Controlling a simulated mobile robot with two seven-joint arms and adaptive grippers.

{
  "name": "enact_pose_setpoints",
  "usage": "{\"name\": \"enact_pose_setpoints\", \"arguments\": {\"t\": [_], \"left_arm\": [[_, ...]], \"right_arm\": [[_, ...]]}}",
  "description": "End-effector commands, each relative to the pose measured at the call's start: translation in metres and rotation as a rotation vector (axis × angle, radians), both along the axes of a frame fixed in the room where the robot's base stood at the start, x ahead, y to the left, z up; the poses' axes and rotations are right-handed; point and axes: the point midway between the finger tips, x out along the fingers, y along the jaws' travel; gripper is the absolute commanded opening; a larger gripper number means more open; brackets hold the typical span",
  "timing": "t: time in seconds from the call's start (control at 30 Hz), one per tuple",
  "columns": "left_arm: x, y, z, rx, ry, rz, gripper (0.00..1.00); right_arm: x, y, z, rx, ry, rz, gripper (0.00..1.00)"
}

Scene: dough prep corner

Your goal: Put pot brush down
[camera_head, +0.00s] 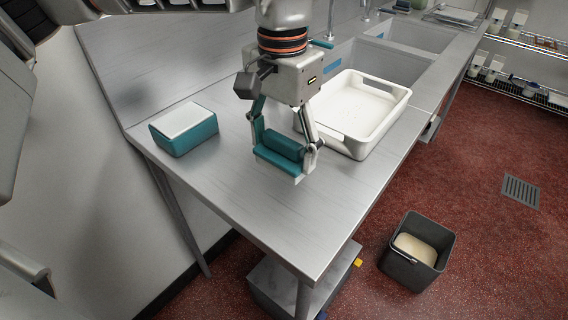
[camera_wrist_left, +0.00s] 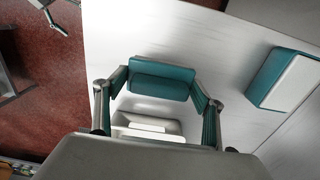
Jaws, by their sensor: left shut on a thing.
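My left gripper (camera_head: 284,150) points down over the near part of the steel table (camera_head: 215,205). It is shut on a teal block-like thing, which I take to be the pot brush (camera_head: 282,147). In the left wrist view the brush (camera_wrist_left: 162,80) sits between the two fingers, with a white part (camera_wrist_left: 148,126) close to it. Whether the brush touches the tabletop or hangs just above it, I cannot tell.
A teal box with a white top (camera_head: 184,130) stands left of the gripper. A white tray (camera_head: 398,98) lies close behind on the right, by the sinks (camera_head: 410,36). The table's front end is bare. A dark bin (camera_head: 412,268) stands on the red floor.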

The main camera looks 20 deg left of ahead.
Motion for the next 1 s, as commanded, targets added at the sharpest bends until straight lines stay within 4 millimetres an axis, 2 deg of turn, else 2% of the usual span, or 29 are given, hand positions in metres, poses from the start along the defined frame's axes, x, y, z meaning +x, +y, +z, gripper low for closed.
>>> {"name": "enact_pose_setpoints", "arguments": {"t": [0.17,0.4,0.8,0.83,0.9,1.0], "left_arm": [[0.0,0.0,-0.012,0.0,0.0,-0.002,0.52],[0.0,0.0,-0.044,-0.001,0.001,-0.002,0.52],[0.0,0.0,-0.047,-0.001,-0.002,0.0,0.52],[0.0,0.0,-0.048,0.0,-0.001,0.0,0.72],[0.0,0.0,-0.048,0.0,-0.001,0.0,0.86],[0.0,0.0,-0.048,0.0,-0.001,0.0,0.86]], "right_arm": [[-0.003,0.0,-0.004,-0.001,0.006,0.001,0.85],[-0.006,0.0,-0.01,-0.001,0.015,0.001,0.85],[-0.002,0.0,-0.004,0.0,0.001,0.002,0.85],[-0.001,0.0,-0.004,0.0,0.001,0.002,0.85],[-0.001,0.0,-0.004,-0.001,0.001,0.003,0.85],[-0.001,0.0,-0.004,-0.001,0.0,0.003,0.85]]}}
